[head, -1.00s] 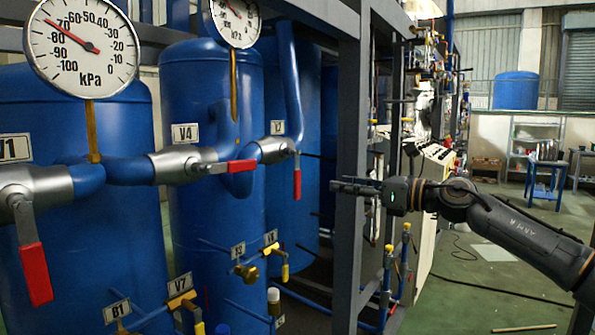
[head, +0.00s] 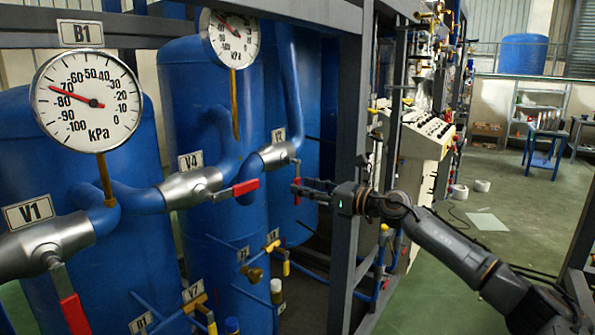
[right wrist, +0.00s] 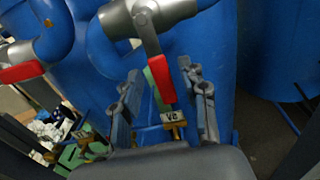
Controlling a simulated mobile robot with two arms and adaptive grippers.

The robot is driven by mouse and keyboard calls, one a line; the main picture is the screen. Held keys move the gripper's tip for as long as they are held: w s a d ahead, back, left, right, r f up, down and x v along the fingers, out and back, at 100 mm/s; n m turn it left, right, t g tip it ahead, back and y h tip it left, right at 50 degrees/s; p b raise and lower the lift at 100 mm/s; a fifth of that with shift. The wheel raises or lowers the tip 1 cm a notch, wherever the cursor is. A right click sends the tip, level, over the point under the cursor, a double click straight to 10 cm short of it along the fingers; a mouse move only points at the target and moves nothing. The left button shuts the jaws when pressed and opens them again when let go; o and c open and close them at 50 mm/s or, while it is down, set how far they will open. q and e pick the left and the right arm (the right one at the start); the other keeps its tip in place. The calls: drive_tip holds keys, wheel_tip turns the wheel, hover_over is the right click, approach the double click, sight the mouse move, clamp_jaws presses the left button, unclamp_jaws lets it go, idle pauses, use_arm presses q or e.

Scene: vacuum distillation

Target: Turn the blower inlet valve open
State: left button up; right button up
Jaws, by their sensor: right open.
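Three silver valves with red lever handles sit on the blue pipework in the head view; none is labelled as the blower inlet. The farthest valve (head: 279,154) has its red handle (head: 297,190) hanging down. My right gripper (head: 314,188) is beside this handle, open, its fingers pointing left. In the right wrist view the same red handle (right wrist: 160,82) hangs down between the two spread fingers (right wrist: 166,100); I cannot tell whether either touches it. The V4 valve (head: 190,187) has its handle (head: 246,187) lying sideways. The V1 valve's handle (head: 75,314) hangs down. My left gripper is out of view.
A grey frame post (head: 346,200) stands close by my right gripper. Blue tanks (head: 205,130) stand behind the pipes. Two round gauges (head: 87,97) stand above them. Small yellow-handled valves (head: 272,246) lie lower down. Open green floor (head: 440,285) lies to the right.

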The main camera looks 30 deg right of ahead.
sight(297, 204)
drive_tip(key=shift+p+x, duration=0.45)
drive_tip(key=shift+x, duration=1.1)
clamp_jaws()
